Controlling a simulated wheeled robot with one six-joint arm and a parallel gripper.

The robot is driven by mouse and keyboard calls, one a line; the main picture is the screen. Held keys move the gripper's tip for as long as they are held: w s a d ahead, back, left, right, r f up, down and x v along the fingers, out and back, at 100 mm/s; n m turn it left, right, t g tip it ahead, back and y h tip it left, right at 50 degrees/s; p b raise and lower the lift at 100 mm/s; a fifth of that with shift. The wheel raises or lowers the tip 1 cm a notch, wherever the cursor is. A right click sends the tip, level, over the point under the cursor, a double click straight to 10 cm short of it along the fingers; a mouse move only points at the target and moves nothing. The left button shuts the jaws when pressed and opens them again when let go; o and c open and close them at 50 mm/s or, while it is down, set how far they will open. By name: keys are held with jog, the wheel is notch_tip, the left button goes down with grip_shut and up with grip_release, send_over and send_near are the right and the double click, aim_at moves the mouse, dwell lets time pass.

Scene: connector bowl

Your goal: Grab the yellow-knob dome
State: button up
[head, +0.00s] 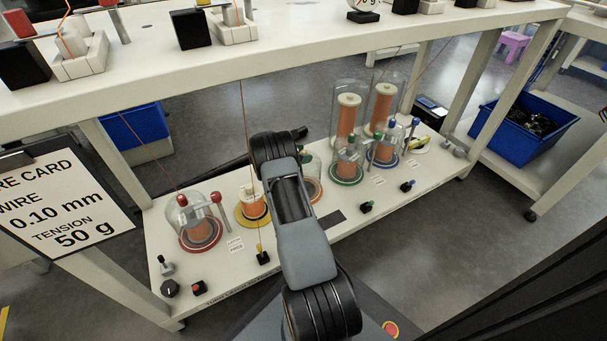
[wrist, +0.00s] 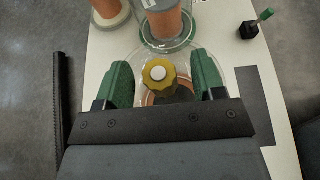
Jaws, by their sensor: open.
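The yellow knob (wrist: 160,75), scalloped with a pale centre, tops a clear dome in the wrist view. An orange-brown ring and dark centre show through the glass below it. My gripper (wrist: 163,72) is open, with one green finger on each side of the knob and visible gaps to both. In the head view my arm hides the knob and most of the gripper. Part of a clear dome over an orange base (head: 314,188) shows just right of my arm. A spool on a yellow base (head: 243,219) stands uncovered to its left.
A red-knob dome (head: 200,230) stands at the left of the low shelf (head: 222,275). Green-knob (head: 346,165) and blue-knob (head: 384,150) domes stand to the right, with tall covered spools behind. A thin wire hangs near my arm.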

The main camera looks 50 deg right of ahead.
jog(key=shift+s+d+f, duration=0.1)
jog(key=shift+d, duration=0.2)
grip_shut()
dwell(0.4)
